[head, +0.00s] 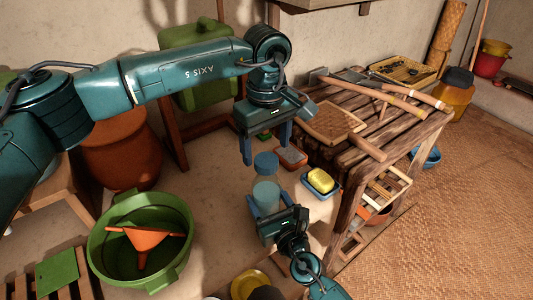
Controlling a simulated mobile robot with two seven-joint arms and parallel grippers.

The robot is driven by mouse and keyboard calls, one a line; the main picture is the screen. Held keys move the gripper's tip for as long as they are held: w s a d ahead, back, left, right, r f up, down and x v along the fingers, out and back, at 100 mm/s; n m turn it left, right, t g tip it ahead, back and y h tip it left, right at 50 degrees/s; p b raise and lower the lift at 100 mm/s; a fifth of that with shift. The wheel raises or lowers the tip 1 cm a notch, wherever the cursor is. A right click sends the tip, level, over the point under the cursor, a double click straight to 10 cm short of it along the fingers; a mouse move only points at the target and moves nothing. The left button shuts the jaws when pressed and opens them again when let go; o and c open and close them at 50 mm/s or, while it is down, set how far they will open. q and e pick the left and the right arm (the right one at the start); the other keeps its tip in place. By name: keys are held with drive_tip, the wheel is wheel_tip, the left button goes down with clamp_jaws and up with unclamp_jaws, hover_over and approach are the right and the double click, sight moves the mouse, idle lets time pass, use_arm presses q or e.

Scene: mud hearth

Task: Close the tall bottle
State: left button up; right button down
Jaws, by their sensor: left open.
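The tall bottle (266,192) stands upright near the middle of the head view, pale blue and see-through. A blue round cap (266,162) shows at its top; I cannot tell whether it is seated tightly. My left gripper (266,158) is open, pointing down, with its fingers apart on either side above the cap. My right gripper (272,212) comes from below with its fingers around the lower part of the bottle and appears shut on it. The bottle's base is partly hidden by this gripper.
A yellow sponge (320,180) in a blue dish and a reddish dish (291,157) lie close right of the bottle. A wooden slatted table (375,125) holding tools stands beyond.

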use_arm(q)
wheel_tip(320, 180, up, 9)
drive_tip(key=shift+f, duration=0.2)
use_arm(e)
drive_tip(key=shift+c, duration=1.3)
unclamp_jaws()
drive_tip(key=shift+s, duration=0.1)
use_arm(q)
drive_tip(key=shift+f+b, duration=0.5)
use_arm(e)
drive_tip(key=v, duration=1.3)
